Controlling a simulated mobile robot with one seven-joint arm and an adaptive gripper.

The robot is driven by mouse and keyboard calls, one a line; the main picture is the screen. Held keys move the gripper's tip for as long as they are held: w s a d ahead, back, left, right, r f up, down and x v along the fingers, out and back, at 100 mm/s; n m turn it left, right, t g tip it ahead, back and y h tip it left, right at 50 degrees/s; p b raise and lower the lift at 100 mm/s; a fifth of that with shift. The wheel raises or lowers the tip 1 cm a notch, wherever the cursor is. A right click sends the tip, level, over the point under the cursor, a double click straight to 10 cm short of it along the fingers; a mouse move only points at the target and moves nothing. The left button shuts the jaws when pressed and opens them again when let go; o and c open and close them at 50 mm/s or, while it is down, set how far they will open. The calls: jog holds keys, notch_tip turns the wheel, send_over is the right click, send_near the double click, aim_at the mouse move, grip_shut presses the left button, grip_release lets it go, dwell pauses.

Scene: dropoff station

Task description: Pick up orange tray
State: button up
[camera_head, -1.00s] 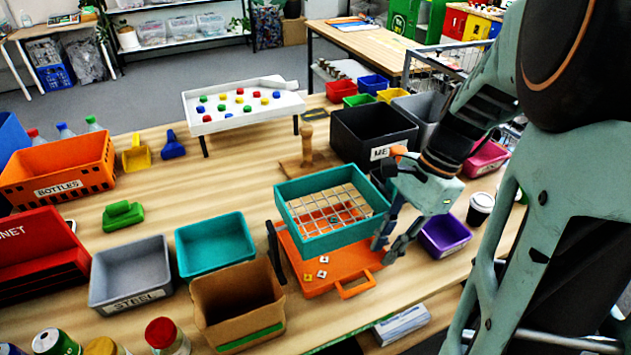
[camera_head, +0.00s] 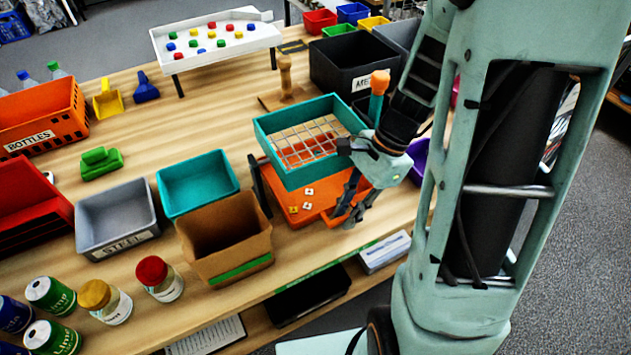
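The orange tray (camera_head: 293,213) lies on the wooden table under a teal box with a wire grid (camera_head: 274,150), which hides much of its upper part. A few small pale square pieces lie on its visible surface. Its handle is at the near right side, partly covered by my fingers. My gripper (camera_head: 343,213) points down at that handle, with its two fingers apart. Whether the fingers touch the handle cannot be told.
A brown cardboard box (camera_head: 262,240) and dark upright bracket (camera_head: 258,187) stand left of the tray. A black bin (camera_head: 335,72) and an orange-topped teal-handled tool (camera_head: 377,95) are behind.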

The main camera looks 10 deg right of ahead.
jog(key=shift+f, duration=0.1)
grip_shut()
jog(key=shift+r, duration=0.2)
dwell(0.4)
